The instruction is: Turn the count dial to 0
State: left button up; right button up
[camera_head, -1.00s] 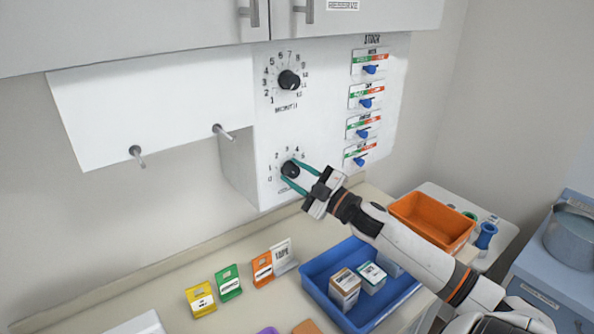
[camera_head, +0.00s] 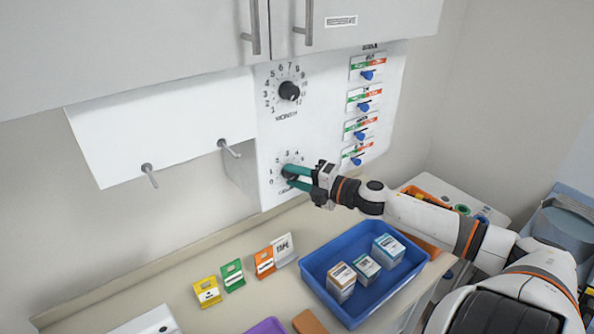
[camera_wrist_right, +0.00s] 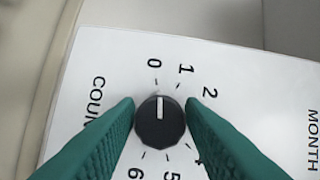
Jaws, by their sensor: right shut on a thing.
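The count dial (camera_wrist_right: 159,121) is a round black knob with a white pointer line, low on the white panel. In the right wrist view its pointer aims at, or very close to, the 0 mark (camera_wrist_right: 154,63). The numbers 1 and 2 follow to the right, and 5 and 6 show below. In the head view the dial (camera_head: 289,171) is partly hidden by the fingers. My right gripper (camera_head: 294,176) has its green fingers on both sides of the knob, shut on it; they also show in the wrist view (camera_wrist_right: 160,110). My left gripper is not in view.
The month dial (camera_head: 289,91) is above, with several blue switches (camera_head: 364,106) to the right. Two pegs (camera_head: 148,172) stick out at left. A blue tray (camera_head: 318,263) with boxes and several coloured cards (camera_head: 207,291) are on the counter below.

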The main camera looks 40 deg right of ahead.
jog(key=shift+r+n+g+p, duration=0.1)
jog(key=shift+n+g+p, duration=0.2)
jog(key=shift+n, duration=0.2)
jog(key=o, duration=1)
jog(key=shift+s+d+f, duration=0.1)
jog(key=shift+s+f, duration=0.1)
jog(key=shift+s, duration=0.2)
jog(key=v, duration=1.1)
jog(key=shift+s+r+b, duration=0.1)
jog(key=shift+r+b, duration=0.1)
jog(key=shift+b, duration=0.15)
